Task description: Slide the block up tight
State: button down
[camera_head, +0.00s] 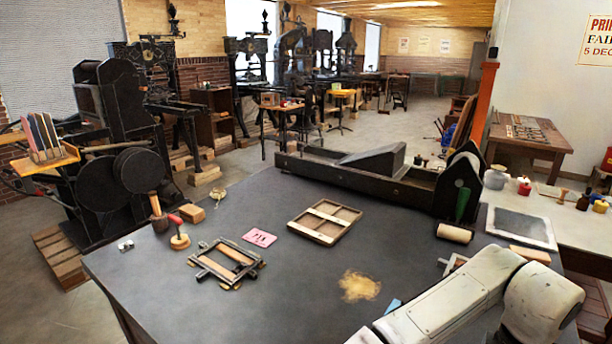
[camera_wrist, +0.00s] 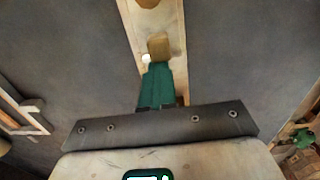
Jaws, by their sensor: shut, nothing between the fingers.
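My gripper shows in the wrist view (camera_wrist: 158,70), its green fingers shut together with nothing between them. A small tan-brown block (camera_wrist: 159,46) lies just beyond the fingertips, on a pale wooden strip (camera_wrist: 140,25). I cannot tell whether the fingertips touch the block. The strip runs from the top of the view down under the fingers, and the fingers hide its lower part. In the head view my arm reaches in from the lower right, and its gripper is out of the picture.
The dark table top (camera_head: 290,285) holds a wooden frame with bars (camera_head: 226,262), a shallow wooden tray (camera_head: 325,221), a pink card (camera_head: 260,238) and a stamp-like handle tool (camera_head: 179,236). A long black press bed (camera_head: 350,176) stands along the back. The front middle is mostly clear.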

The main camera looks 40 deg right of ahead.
jog(key=shift+s+d+p, duration=0.35)
jog(key=shift+s+p, duration=0.1)
jog(key=shift+s, duration=0.4)
jog(key=shift+s+d+p, duration=0.3)
jog(key=shift+s+p, duration=0.15)
jog(key=shift+s, duration=0.45)
jog(key=shift+s+d+p, duration=0.35)
jog(key=shift+s+p, duration=0.1)
jog(key=shift+s, duration=0.4)
jog(key=shift+s+d, duration=0.1)
jog(key=shift+s, duration=0.15)
jog(key=c, duration=0.9)
grip_release()
notch_tip(320, 180, up, 7)
jog(key=p, duration=0.7)
jog(key=shift+p, duration=0.4)
